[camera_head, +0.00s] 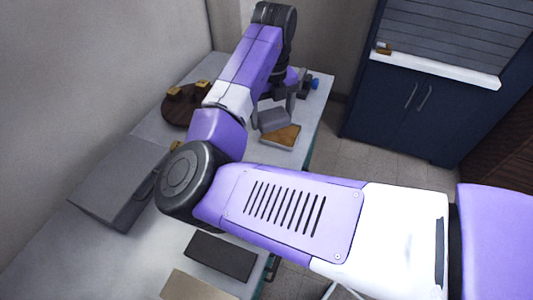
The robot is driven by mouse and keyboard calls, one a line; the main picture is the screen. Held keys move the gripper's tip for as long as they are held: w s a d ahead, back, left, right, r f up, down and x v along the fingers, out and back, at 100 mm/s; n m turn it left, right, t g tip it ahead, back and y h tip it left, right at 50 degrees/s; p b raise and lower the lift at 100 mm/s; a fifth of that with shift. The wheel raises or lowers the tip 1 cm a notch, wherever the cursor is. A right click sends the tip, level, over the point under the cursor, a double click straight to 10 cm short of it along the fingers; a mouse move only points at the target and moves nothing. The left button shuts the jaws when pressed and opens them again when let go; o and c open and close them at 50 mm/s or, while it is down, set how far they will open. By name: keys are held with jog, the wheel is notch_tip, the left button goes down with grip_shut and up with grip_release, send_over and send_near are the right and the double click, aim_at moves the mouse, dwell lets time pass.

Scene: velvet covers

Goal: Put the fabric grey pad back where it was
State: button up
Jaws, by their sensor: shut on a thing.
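The fabric grey pad (272,121) is in my gripper (284,106), near the far right part of the table. My gripper is shut on the pad, and the fingertips are small and partly hidden in this view. The pad appears just above or against the back left part of a tan, wood-coloured flat piece (284,138). I cannot tell whether the two touch.
The pale table (146,258) runs along the wall. A dark round board (178,112) holds small yellow blocks. A large grey slab-like object (112,180) lies at left. A dark grey block (221,257) and a beige piece (196,287) lie nearer. A blue object (314,83) sits behind.

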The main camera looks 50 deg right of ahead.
aim_at(271, 161)
notch_tip(271, 161, down, 18)
jog(key=shift+r+p, duration=0.25)
jog(key=shift+p, duration=0.75)
jog(key=shift+f, duration=0.2)
jog(key=o, duration=1.3)
jog(key=shift+c, duration=0.2)
jog(key=shift+r, duration=0.15)
